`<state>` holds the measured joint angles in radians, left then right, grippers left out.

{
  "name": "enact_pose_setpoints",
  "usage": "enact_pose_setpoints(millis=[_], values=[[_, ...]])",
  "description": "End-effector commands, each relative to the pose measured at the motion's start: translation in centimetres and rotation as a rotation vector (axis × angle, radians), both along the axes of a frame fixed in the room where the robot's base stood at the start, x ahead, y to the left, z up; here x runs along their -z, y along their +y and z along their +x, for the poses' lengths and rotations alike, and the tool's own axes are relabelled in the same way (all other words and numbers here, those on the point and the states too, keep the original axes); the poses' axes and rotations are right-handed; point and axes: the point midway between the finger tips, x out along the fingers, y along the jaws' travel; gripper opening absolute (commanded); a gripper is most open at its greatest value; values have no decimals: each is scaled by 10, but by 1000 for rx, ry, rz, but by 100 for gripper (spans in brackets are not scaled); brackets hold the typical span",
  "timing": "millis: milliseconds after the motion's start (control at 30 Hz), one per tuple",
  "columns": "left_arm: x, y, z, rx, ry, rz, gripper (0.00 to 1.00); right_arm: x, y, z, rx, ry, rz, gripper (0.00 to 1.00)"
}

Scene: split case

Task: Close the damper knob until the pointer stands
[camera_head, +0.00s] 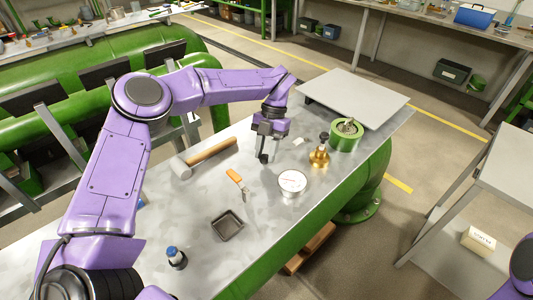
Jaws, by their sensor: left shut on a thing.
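My left gripper (264,156) points down over the middle of the metal bench. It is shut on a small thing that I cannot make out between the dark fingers. I cannot tell which thing is the damper knob. A brass fitting with a dark knob (319,155) stands upright to the right of the gripper, apart from it. A round white-faced gauge (292,182) lies below and right of the gripper; its pointer is too small to read. A green round housing (346,135) with a metal part on top stands farther right. My right gripper is out of view.
A hammer (205,155) and an orange-handled tool (237,181) lie left of the gripper. A square dark tray (227,225) and a blue-capped item (175,257) are nearer. A flat grey panel (355,95) is at the far end. Bench (270,225) between tray and gauge is clear.

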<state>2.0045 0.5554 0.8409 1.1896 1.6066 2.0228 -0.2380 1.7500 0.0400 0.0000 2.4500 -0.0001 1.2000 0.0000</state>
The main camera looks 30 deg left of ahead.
Motion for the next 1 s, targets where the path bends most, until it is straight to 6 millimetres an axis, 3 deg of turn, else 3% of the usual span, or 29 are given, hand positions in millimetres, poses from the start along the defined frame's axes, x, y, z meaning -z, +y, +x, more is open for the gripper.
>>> enact_pose_setpoints(millis=[767, 800, 867, 1000], values=[[-1, 1, 1, -104, -4, -1, 2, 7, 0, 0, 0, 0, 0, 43], [-1, 1, 1, -104, -4, 0, 39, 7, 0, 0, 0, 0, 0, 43], [-1, 1, 1, -104, -4, 0, 58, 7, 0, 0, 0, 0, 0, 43], [-1, 1, 0, -104, -3, 0, 58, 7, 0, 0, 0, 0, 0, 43]])
